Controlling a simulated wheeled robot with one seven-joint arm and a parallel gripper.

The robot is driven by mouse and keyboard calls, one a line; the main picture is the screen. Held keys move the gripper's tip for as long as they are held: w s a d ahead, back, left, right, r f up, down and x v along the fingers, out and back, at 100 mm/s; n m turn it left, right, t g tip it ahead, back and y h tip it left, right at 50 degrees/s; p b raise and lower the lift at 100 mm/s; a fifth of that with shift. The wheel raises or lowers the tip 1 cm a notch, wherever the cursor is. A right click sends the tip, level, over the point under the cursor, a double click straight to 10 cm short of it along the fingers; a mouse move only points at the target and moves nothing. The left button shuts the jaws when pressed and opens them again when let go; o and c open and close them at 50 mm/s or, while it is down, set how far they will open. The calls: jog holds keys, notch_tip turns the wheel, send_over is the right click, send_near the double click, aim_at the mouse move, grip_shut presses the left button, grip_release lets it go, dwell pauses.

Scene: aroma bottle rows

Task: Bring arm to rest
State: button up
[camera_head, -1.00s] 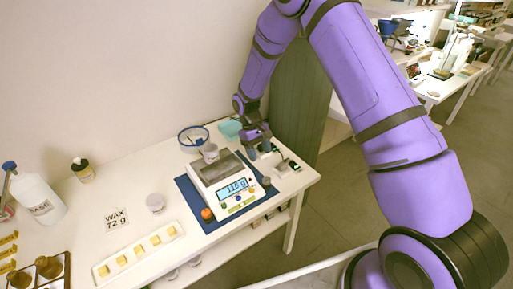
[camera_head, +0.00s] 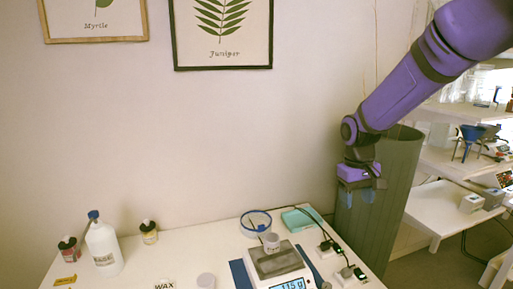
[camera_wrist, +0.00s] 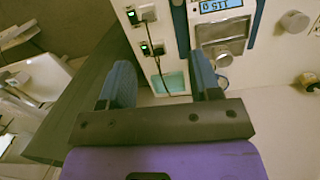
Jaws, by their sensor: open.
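My gripper (camera_head: 362,196) is raised in the air at the right of the head view, in front of a grey-green column and above the table's right end. Its two blue fingers are apart with nothing between them; they also show apart in the wrist view (camera_wrist: 162,82). The white scale (camera_head: 294,275) stands on a blue mat on the table, its display reading about 115. The gripper is well clear of the scale and cup.
The white table (camera_head: 190,262) holds a large white bottle (camera_head: 103,248), two small dark-capped bottles, a white jar (camera_head: 206,281), a blue-rimmed round dish (camera_head: 256,222), a teal tray (camera_head: 301,219) and plugs with cables (camera_head: 330,247). Shelves stand at the right. Framed prints hang above.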

jog(key=s+d+r+m+t, duration=0.2)
jog(key=s+d+r+t, duration=0.1)
jog(key=s+r, duration=0.95)
jog(key=s+d+r+t+y, duration=0.1)
jog(key=s+r+t, duration=0.1)
jog(key=s, duration=1.2)
jog(key=shift+s+d+r+m+t, duration=0.3)
jog(key=shift+r+m+t, duration=0.1)
jog(key=shift+t, duration=0.2)
jog(key=shift+c, duration=0.2)
